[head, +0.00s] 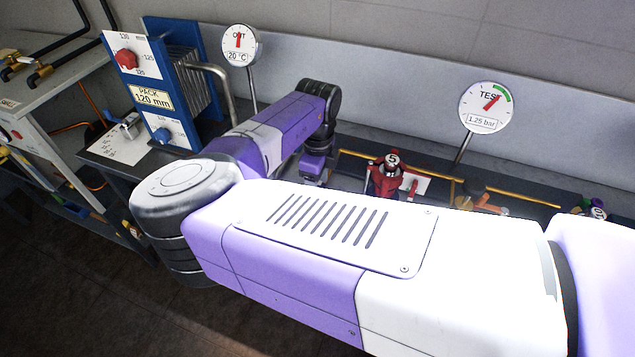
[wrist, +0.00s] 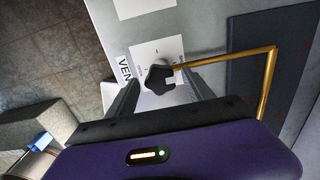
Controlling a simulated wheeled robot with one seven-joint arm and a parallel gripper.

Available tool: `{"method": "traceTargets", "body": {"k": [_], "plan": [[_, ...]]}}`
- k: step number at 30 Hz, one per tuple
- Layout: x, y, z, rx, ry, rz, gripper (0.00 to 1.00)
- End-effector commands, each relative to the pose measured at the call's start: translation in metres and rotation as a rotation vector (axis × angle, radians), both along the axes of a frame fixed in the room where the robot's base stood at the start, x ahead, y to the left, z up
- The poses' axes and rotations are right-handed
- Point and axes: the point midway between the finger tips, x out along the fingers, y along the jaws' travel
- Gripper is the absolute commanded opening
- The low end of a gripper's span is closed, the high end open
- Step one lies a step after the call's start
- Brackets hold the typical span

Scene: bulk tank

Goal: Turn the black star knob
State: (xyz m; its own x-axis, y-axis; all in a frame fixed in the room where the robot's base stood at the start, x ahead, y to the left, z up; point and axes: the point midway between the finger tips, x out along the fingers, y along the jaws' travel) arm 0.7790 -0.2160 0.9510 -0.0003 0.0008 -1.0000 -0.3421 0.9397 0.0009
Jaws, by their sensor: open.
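The black star knob (wrist: 158,80) sits on a white plate (wrist: 150,52) in the wrist view, beside a label that reads "VEN" as far as it shows. My gripper (wrist: 158,86) is open, with one finger on each side of the knob in the picture. I cannot tell whether the fingers touch it or how far above it they are. In the head view the knob is not visible; my arm covers much of the bench there, and the fingers cannot be made out.
A brass pipe (wrist: 268,80) runs from the knob's side and bends beside a dark panel. In the head view a red valve (head: 388,178) marked 5 stands right of my wrist. Two dial gauges (head: 239,45) (head: 486,107) and a blue plate pack (head: 150,85) stand along the bench.

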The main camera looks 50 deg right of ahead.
Motion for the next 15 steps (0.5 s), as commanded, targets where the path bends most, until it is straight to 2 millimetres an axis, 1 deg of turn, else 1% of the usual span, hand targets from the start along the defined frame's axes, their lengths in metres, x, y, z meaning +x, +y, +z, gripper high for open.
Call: {"method": "traceTargets", "body": {"k": [4,5,6,8,9,13,14,15], "plan": [[-0.0001,-0.0001,-0.0001,0.000,0.000,0.000,0.61],[-0.0001,-0.0001,-0.0001,0.000,0.000,0.000,0.57],[-0.0001,-0.0001,-0.0001,0.000,0.000,0.000,0.49],[-0.0001,-0.0001,0.0000,0.000,0.000,0.000,0.37],[-0.0001,-0.0001,0.0000,0.000,0.000,0.000,0.29],[-0.0002,0.0000,0.0001,0.000,0.000,0.000,0.04],[-0.0002,0.0000,0.0001,0.001,0.000,0.000,0.00],[-0.0002,0.0000,0.0001,0.001,0.000,0.001,0.00]]}}
